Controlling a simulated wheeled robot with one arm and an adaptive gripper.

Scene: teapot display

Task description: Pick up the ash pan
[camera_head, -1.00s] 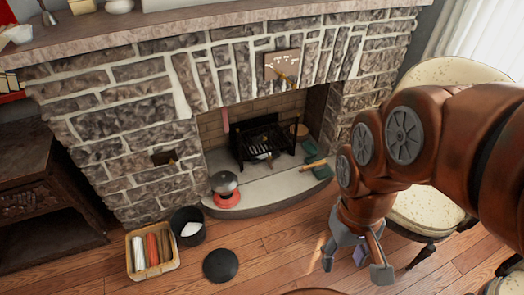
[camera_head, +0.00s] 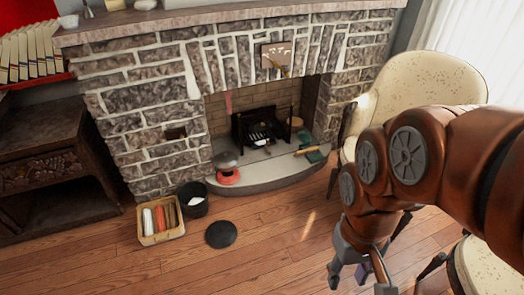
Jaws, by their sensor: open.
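The stone fireplace (camera_head: 130,103) has a pale curved hearth (camera_head: 265,178). A dark green, flat pan-like thing (camera_head: 314,156) lies at the hearth's right end and may be the ash pan; it is too small to be sure. A wooden-looking handle or brush (camera_head: 305,150) lies against it. My gripper (camera_head: 361,281) hangs at the bottom right, open, with its fingers spread and pointing down. It is over the wood floor, in front of the hearth and apart from the green thing. I see nothing held.
A black grate (camera_head: 258,127) stands in the firebox. A red-based pot (camera_head: 228,177) is on the hearth's left end. A black bucket (camera_head: 193,205), a basket (camera_head: 158,236) and a black disc (camera_head: 221,234) are on the floor. Cream chairs (camera_head: 425,75) stand at right. The middle floor is clear.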

